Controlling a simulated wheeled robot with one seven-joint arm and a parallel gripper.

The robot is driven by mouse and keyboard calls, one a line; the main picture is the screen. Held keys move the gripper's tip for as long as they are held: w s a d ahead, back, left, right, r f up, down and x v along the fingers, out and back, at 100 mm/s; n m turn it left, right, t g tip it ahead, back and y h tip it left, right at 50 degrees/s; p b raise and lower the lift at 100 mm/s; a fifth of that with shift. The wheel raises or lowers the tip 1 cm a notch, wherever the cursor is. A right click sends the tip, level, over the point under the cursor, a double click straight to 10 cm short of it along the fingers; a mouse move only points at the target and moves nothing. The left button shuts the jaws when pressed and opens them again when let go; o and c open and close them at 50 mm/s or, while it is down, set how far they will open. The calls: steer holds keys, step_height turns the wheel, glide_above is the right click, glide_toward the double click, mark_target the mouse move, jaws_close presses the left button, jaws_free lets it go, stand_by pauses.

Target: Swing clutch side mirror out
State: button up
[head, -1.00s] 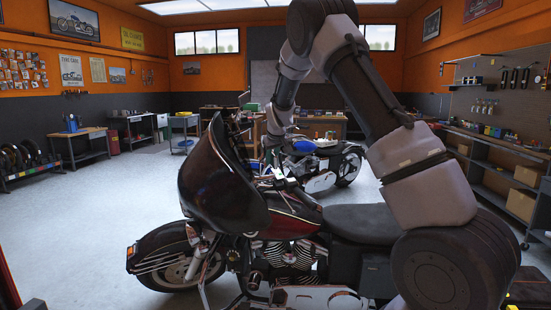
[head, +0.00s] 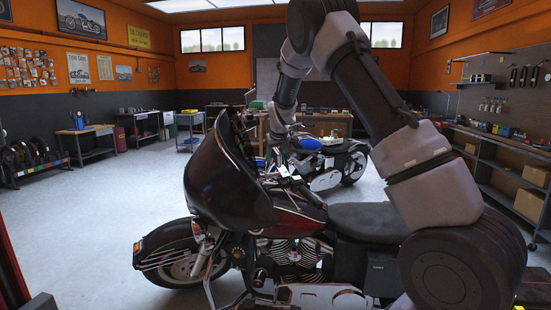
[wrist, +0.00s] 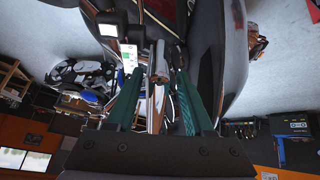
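The near motorcycle (head: 300,218) stands side-on in the head view, with a large dark fairing (head: 222,180) at its left. My gripper (wrist: 159,74) shows two green fingers spread apart in the wrist view. A grey ribbed cylinder (wrist: 160,62), like a handlebar grip, lies between or just beyond the fingertips; contact is not visible. Thin chrome rods run beside it. I cannot clearly pick out the clutch side mirror in either view.
A second motorcycle with a blue tank (head: 308,142) stands behind the near one. Workbenches (head: 88,135) line the back and left, and shelves (head: 490,165) the right wall. The floor (head: 90,225) at left is open. The wrist view is upside down.

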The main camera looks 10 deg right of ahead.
steer(key=v, duration=1)
steer(key=shift+s+r, duration=0.25)
steer(key=shift+r, duration=0.05)
steer(key=s+d+r+m+y, duration=0.1)
steer(key=s+d+r, duration=0.2)
steer(key=s, duration=0.3)
steer(key=s+d+r+m, duration=0.2)
steer(key=s+d+r, duration=0.15)
steer(key=s, duration=0.25)
steer(key=s+d+r+m+y, duration=0.1)
steer(key=s+d+r, duration=0.25)
steer(key=s, duration=0.25)
steer(key=s+d+m, duration=0.1)
steer(key=s+m, duration=0.2)
steer(key=s, duration=2)
steer(key=shift+d+f, duration=0.2)
steer(key=shift+d, duration=0.15)
